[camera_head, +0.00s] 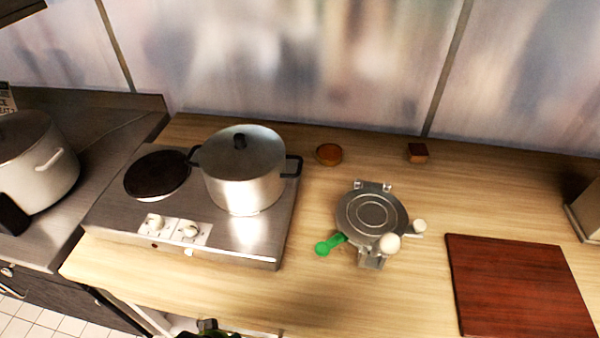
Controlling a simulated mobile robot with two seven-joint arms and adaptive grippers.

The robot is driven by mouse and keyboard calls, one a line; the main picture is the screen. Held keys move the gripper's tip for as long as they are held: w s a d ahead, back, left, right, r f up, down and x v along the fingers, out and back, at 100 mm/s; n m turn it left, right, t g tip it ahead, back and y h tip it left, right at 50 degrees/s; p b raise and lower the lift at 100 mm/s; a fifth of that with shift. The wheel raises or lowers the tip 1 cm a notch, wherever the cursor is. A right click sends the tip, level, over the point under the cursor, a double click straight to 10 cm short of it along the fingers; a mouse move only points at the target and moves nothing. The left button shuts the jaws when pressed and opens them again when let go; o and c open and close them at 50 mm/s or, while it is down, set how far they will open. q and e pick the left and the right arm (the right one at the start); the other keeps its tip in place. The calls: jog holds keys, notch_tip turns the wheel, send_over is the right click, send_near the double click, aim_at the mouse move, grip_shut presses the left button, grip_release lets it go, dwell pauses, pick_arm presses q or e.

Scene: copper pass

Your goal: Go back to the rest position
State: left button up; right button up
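A black part with a little green (207,328) shows at the bottom edge, in front of the counter. It looks like the top of my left gripper, but it is mostly cut off, and I cannot see its fingers or whether it holds anything. My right gripper is not in view. No gripper shows over the counter or touching anything on it.
A lidded pot (243,185) stands on a two-plate cooker (225,237). A round metal press (371,213) with a green-handled piece (330,245) is mid-counter. A red-brown board (518,290) lies right. The wooden counter (350,300) is clear at the front middle. Another pot (38,165) stands left.

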pick_arm(q)
jog(key=s+f+g+b, duration=0.1)
jog(key=s+f+b, duration=0.15)
jog(key=f, duration=0.75)
jog(key=s+f+b, duration=0.2)
jog(key=s+f, duration=0.1)
jog(key=f, duration=0.7)
jog(key=s+a+f+g+b, duration=0.1)
jog(key=s+a+f+b, duration=0.2)
jog(key=s+f, duration=1)
jog(key=shift+s+f+b, duration=0.15)
jog(key=shift+f+b, duration=0.3)
jog(key=shift+f, duration=0.15)
